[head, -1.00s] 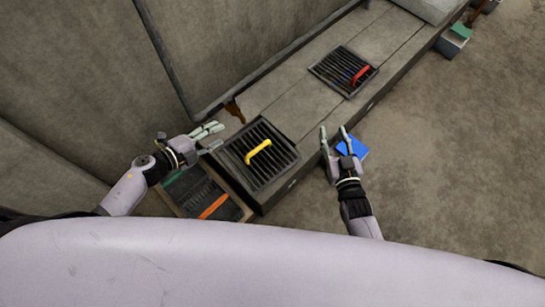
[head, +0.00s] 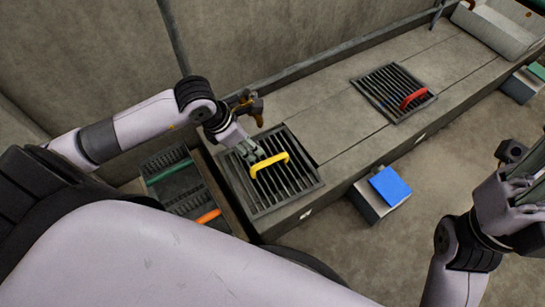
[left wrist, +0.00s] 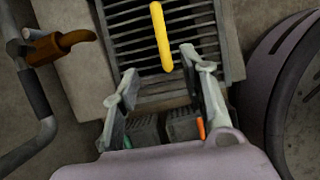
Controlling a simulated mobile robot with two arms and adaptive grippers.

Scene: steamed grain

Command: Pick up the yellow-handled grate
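The yellow-handled grate (head: 290,195) is a dark slatted square lying flat in the near end of the stone counter. Its arched yellow handle (head: 283,158) stands up from the middle. In the left wrist view the handle (left wrist: 162,40) lies just ahead, between the lines of the fingers. My left gripper (head: 250,152) is at the handle's left end, above the grate. Its fingers (left wrist: 157,75) are spread, with nothing between them; contact with the handle cannot be told. My right gripper (head: 528,185) is at the right edge, partly cut off, away from the grate.
A red-handled grate (head: 382,90) lies farther along the counter (head: 345,135). A blue-topped box (head: 375,200) stands on the floor beside it. A bin with green (head: 170,170) and orange (head: 208,216) handles is at lower left. A brown tap (head: 257,112) stands behind the grate.

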